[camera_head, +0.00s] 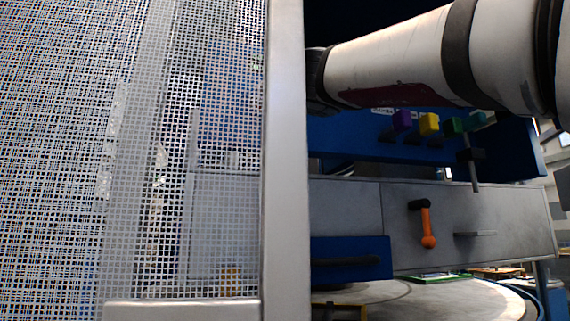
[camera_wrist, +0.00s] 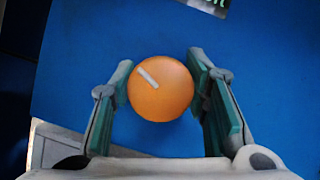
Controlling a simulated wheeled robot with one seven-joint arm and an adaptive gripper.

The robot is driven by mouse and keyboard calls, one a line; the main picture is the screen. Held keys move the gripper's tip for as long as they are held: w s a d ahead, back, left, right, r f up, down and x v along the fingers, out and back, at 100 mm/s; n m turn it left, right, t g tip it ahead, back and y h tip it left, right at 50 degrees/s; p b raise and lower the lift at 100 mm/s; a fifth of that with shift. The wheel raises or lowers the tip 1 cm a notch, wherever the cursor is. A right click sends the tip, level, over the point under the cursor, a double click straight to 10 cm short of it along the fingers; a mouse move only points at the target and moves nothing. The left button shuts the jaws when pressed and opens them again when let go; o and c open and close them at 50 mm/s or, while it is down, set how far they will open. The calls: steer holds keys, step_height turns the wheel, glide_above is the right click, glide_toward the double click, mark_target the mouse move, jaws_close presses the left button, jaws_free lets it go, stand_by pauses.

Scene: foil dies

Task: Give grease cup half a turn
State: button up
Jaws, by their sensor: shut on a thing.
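The grease cup (camera_wrist: 161,98) shows in the wrist view as a round orange cap seen end-on. A short white mark lies on its upper left part, slanting down to the right. My gripper (camera_wrist: 160,72) has one green-padded finger on each side of the cap and is shut on it. In the head view my arm reaches in from the upper right, and its end goes out of sight behind the metal post, so the gripper and cup are hidden there.
A mesh guard (camera_head: 60,150) with a metal post (camera_head: 286,160) fills the left of the head view. An orange-ended lever (camera_head: 428,240) stands on the grey panel (camera_head: 500,212). Blue surface (camera_wrist: 260,60) surrounds the cup.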

steer(key=shift+w+m, duration=0.1)
steer(key=shift+m, duration=0.3)
steer(key=o, duration=1.1)
steer(key=shift+f, duration=0.1)
steer(key=shift+o, duration=0.2)
steer(key=v, duration=1.2)
